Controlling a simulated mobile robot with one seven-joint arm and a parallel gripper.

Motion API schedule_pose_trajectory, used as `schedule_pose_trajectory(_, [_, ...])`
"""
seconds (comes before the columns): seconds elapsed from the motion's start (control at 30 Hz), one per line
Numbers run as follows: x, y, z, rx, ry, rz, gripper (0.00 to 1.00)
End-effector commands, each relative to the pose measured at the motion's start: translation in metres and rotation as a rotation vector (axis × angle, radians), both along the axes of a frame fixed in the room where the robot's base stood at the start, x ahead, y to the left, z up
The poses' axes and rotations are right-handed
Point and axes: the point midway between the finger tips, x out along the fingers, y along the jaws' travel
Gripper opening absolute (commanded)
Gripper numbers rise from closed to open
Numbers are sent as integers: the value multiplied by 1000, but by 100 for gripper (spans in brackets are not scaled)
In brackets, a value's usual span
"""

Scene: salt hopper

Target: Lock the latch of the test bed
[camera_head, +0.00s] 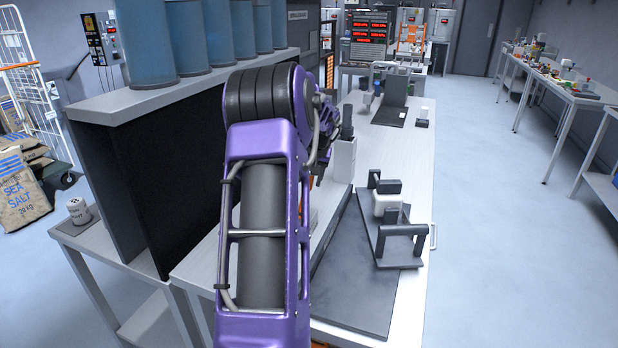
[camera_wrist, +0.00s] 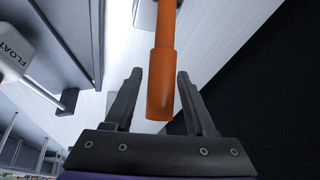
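In the wrist view my gripper (camera_wrist: 158,76) is open, its two dark fingers on either side of an orange bar-like handle (camera_wrist: 161,85). The handle's near end reaches in between the fingers, with gaps showing on both sides. I take it for the latch handle; its far end runs out of the top of the picture. In the head view the test bed (camera_head: 352,285) is a dark grey plate on the white bench. A white block (camera_head: 387,204) sits among dark brackets there. My purple arm hides the gripper and most of the handle's surroundings.
A dark panel (camera_head: 150,165) with blue cylinders (camera_head: 232,30) on its shelf stands left of my arm. The white bench (camera_head: 412,160) holds a dark stand (camera_head: 396,92) farther back. The floor (camera_head: 500,220) to the right is clear.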

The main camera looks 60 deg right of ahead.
Motion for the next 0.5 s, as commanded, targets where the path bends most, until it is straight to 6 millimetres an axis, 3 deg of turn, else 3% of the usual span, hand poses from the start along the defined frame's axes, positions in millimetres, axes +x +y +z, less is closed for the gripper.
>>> schedule_pose_trajectory(0.33, [0, 1, 1, 1, 1, 1, 66])
schedule_pose_trajectory(0.5, [-4, 5, 17, -2, -1, 1, 66])
